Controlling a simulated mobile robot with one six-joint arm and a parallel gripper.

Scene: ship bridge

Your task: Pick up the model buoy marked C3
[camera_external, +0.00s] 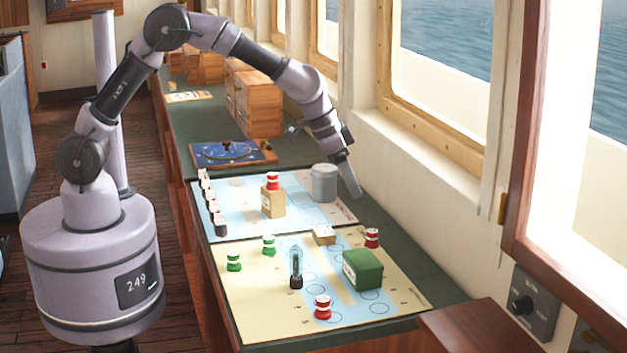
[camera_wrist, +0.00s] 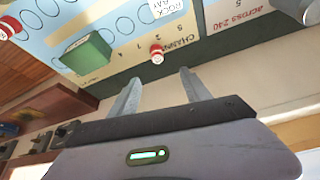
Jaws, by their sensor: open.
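The marking C3 cannot be read on any buoy. A red buoy with a white band (camera_external: 372,238) stands on the near chart by its window-side edge; in the wrist view this buoy (camera_wrist: 157,53) appears just beyond my fingertips, roughly between them. Another red buoy (camera_external: 322,307) stands at the near end of the chart, and one more (camera_external: 272,181) stands on a wooden block. Two green buoys (camera_external: 234,261) (camera_external: 269,245) stand on the chart's left part. My gripper (camera_external: 355,190) is open, empty and pointing down near the grey canister; its fingers also show in the wrist view (camera_wrist: 160,78).
A green block (camera_external: 363,270), a small pale block (camera_external: 324,235) and a slim dark upright object (camera_external: 296,272) are on the near chart. The far chart holds a grey canister (camera_external: 324,185) and a row of small pieces (camera_external: 213,207). The window wall (camera_external: 420,195) runs close on the right.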

